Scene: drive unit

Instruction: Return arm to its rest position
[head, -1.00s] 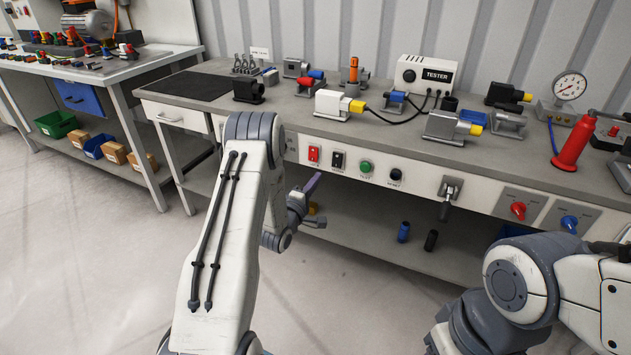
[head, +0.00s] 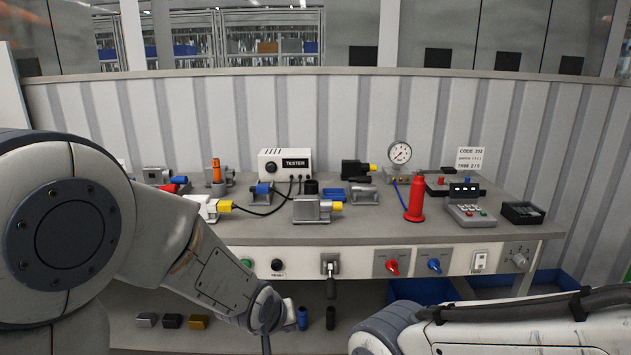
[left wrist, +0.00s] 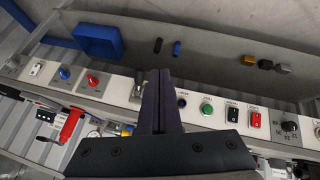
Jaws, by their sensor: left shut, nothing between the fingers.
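My left arm (head: 70,240) comes in large from the left in the head view and bends down in front of the bench. My left gripper (head: 266,340) is at its lower end, partly cut off by the bottom edge. In the left wrist view the dark fingers of the left gripper (left wrist: 158,75) are together with nothing between them. They overlap the bench's front panel (left wrist: 140,92) in that view; contact cannot be told. My right arm (head: 500,325) crosses the lower right of the head view. Its gripper is out of frame.
The workbench (head: 400,232) holds a tester (head: 285,163), a pressure gauge (head: 400,153), a red pump-like tool (head: 415,200) and a keypad box (head: 470,213). Knobs and a lever (head: 331,275) stick out of its front. Below are a lower shelf and blue bins (head: 425,291).

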